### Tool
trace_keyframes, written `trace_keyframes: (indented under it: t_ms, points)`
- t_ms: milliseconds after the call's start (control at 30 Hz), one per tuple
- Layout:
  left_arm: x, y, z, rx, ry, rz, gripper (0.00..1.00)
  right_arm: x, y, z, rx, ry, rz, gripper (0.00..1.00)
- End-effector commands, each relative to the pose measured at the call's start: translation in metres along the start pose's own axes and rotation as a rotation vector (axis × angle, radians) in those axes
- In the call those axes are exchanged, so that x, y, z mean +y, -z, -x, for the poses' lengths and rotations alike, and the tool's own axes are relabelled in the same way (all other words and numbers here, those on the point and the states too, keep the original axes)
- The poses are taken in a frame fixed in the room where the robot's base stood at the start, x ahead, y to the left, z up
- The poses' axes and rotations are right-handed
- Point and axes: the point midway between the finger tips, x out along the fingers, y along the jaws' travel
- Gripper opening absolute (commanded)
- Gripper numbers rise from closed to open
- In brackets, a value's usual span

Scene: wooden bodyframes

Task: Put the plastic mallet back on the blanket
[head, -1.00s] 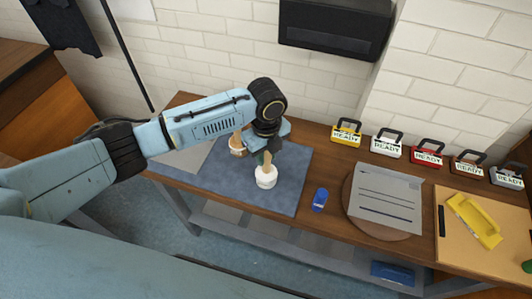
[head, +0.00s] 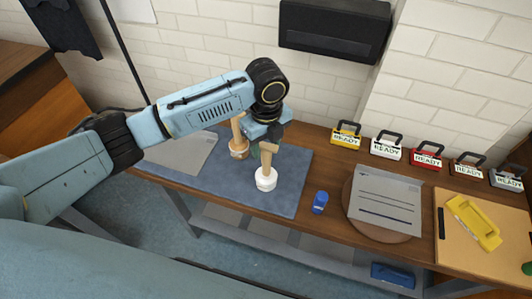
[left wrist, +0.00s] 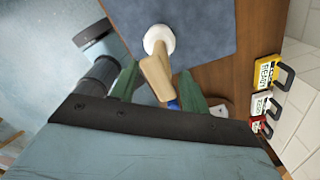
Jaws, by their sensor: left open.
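The plastic mallet (head: 266,179) has a round white head and a wooden handle. It stands upright, head down, on the blue-grey blanket (head: 290,190), near the blanket's front edge. My left gripper (head: 262,143) is above it, pointing down and open. In the left wrist view, the mallet's white head (left wrist: 160,38) lies beyond the green fingertips of the left gripper (left wrist: 158,78), and the handle runs up between the spread fingers. The fingers partly hide the handle's top in the head view. My right gripper is not in view.
A second mallet with a brown wooden head (head: 238,149) stands just behind and left. A small blue object (head: 320,202) stands right of the blanket. A round board with a grey sheet (head: 386,203) lies farther right.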

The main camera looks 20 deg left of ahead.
Motion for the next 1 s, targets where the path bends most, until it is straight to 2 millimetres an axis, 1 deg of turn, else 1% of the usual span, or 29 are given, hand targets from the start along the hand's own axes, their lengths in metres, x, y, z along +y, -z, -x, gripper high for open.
trace_keyframes:
  t_ms: [33,200,300,400,567,1000]
  points:
    - [0.000,0.000,0.013,-0.002,0.003,-0.001,0.46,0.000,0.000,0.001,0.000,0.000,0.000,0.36]
    - [0.000,-0.001,0.045,-0.002,0.002,0.000,0.46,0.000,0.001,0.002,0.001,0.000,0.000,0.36]
    - [0.000,0.000,0.058,-0.001,0.001,0.000,0.46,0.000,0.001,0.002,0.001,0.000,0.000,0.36]
    - [0.000,0.000,0.065,-0.001,0.001,0.000,0.46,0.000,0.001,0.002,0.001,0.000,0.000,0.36]
    - [0.000,0.000,0.069,0.000,-0.001,0.000,0.46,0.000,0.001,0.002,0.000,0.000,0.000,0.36]
    - [0.001,0.002,0.066,0.003,0.001,0.004,0.46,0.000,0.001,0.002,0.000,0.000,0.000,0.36]
